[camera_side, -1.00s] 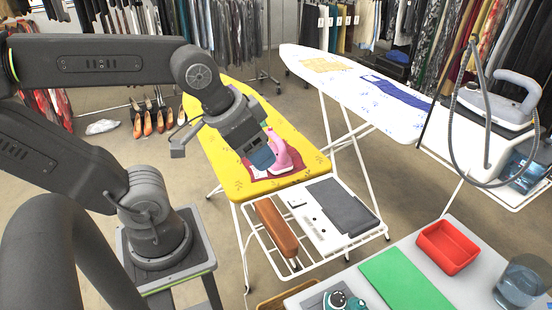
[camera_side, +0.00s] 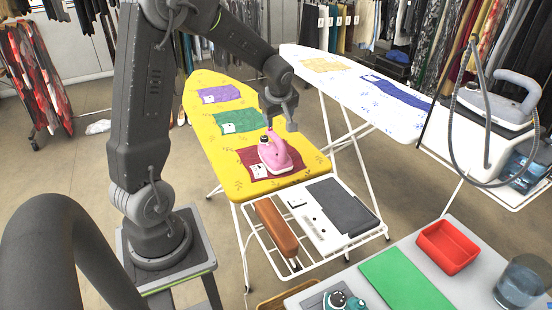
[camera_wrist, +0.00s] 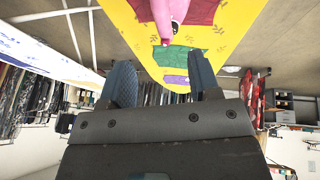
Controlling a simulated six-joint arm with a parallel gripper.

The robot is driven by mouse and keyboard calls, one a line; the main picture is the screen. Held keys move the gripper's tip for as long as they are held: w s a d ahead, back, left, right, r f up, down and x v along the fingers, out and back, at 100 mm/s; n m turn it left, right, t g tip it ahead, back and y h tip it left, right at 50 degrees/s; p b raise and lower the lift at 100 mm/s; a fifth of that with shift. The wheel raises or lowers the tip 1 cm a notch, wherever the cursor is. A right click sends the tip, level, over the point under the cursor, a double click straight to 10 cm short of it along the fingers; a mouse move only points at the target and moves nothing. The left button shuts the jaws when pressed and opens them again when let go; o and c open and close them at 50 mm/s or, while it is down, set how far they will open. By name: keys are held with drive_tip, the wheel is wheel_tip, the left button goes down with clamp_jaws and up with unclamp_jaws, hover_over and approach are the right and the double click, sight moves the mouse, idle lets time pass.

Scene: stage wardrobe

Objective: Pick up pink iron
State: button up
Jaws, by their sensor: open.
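The pink iron (camera_side: 274,152) stands on a dark red cloth (camera_side: 253,157) near the front end of the yellow ironing board (camera_side: 213,148). My gripper (camera_side: 281,122) is above and just behind the iron in the side view, apart from it. In the wrist view my gripper (camera_wrist: 160,85) shows its two fingers spread with nothing between them. The pink iron (camera_wrist: 168,22) is at the top edge of the wrist view, beyond the fingertips and partly cut off.
Green (camera_side: 238,121) and purple (camera_side: 219,93) cloths lie farther back on the yellow board. A white ironing board (camera_side: 345,83) stands to the right. A wire rack with an orange-brown block (camera_side: 276,228) and a grey pad (camera_side: 341,205) is in front. A grey iron (camera_side: 497,100) sits far right.

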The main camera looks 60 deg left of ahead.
sight(277, 137)
drive_tip(key=x, duration=0.8)
drive_tip(key=shift+f, duration=0.25)
drive_tip(key=shift+d+x, duration=0.15)
drive_tip(key=shift+x, duration=1.15)
drive_tip(key=shift+d+x, duration=0.15)
drive_tip(key=shift+x, duration=1.2)
drive_tip(key=shift+s+f, duration=0.1)
drive_tip(key=shift+f, duration=0.05)
drive_tip(key=shift+c, duration=0.3)
clamp_jaws()
